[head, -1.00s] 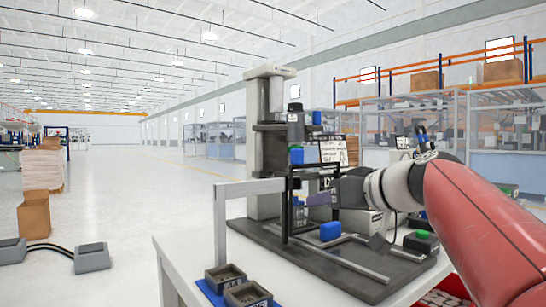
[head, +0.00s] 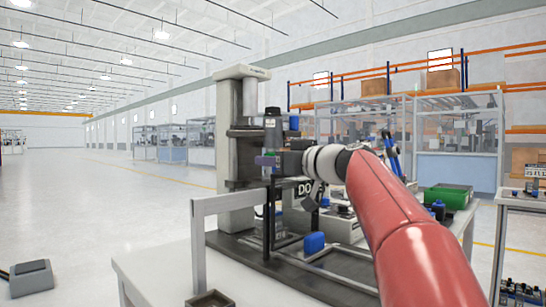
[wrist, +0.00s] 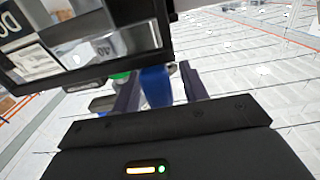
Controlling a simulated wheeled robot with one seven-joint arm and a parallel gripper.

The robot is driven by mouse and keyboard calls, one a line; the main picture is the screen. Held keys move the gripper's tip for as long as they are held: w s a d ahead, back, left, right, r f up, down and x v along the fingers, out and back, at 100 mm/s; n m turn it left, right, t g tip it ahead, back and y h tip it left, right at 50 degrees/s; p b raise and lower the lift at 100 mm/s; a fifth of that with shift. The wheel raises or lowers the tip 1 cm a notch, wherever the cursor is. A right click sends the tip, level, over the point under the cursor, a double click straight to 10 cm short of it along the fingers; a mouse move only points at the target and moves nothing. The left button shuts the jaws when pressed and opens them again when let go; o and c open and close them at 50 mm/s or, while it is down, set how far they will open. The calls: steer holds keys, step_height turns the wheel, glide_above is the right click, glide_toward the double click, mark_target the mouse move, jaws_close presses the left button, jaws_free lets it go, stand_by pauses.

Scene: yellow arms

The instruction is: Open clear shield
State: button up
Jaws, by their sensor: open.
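The clear shield (wrist: 75,40) shows in the wrist view as a clear panel in a black frame, tilted across the upper left. Lettering shows through it. In the head view, its dark upright frame (head: 271,215) stands at the front of the press-like machine (head: 240,150). My gripper (wrist: 160,88) is open. A blue piece (wrist: 156,85) shows between its fingers, beside the lower edge of the frame. I cannot tell whether the fingers touch it. In the head view, my gripper (head: 267,160) is level with the upper part of the frame, which it partly covers.
A blue block (head: 314,242) sits on the machine's dark base. A grey rail frame (head: 197,240) stands at the left on the white table (head: 155,270). A green bin (head: 447,196) is at the right. Open floor lies to the left.

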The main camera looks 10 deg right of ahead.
steer(key=shift+w+a, duration=0.1)
steer(key=shift+w, duration=0.05)
steer(key=shift+c, duration=0.4)
jaws_close()
steer(key=shift+a, duration=0.1)
steer(key=s+a+b, duration=0.6)
steer(key=s+a, duration=0.3)
steer(key=a, duration=0.5)
steer(key=shift+s, duration=0.25)
